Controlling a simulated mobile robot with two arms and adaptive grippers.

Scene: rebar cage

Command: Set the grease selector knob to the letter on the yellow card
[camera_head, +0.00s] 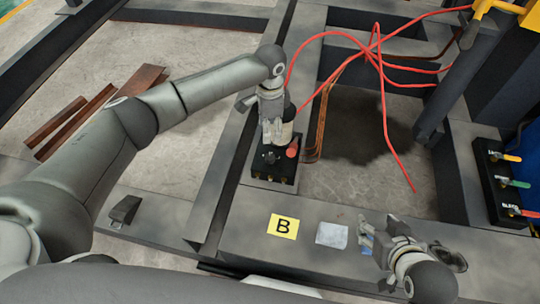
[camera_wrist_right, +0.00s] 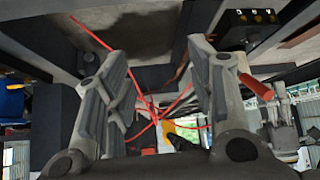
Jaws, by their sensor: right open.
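The yellow card (camera_head: 283,226) lies on the grey beam and shows the letter B. Beyond it stands a black box (camera_head: 272,172) with a dark knob (camera_head: 270,157) on top and brass fittings along its near side. My left gripper (camera_head: 271,136) points down just above the box, by the knob; its fingers are too small to tell open from shut, or whether they touch. The knob's pointer cannot be read. My right gripper (camera_head: 366,235) is open and empty, right of the card; its spread fingers show in the right wrist view (camera_wrist_right: 148,55).
A red handle (camera_head: 292,148) sticks up beside the knob. A pale cloth-like square (camera_head: 331,234) lies between card and right gripper. Red hoses (camera_head: 376,62) cross the frame opening. A lever-valve box (camera_head: 497,180) stands at right. Rusty bars (camera_head: 75,122) lie at left.

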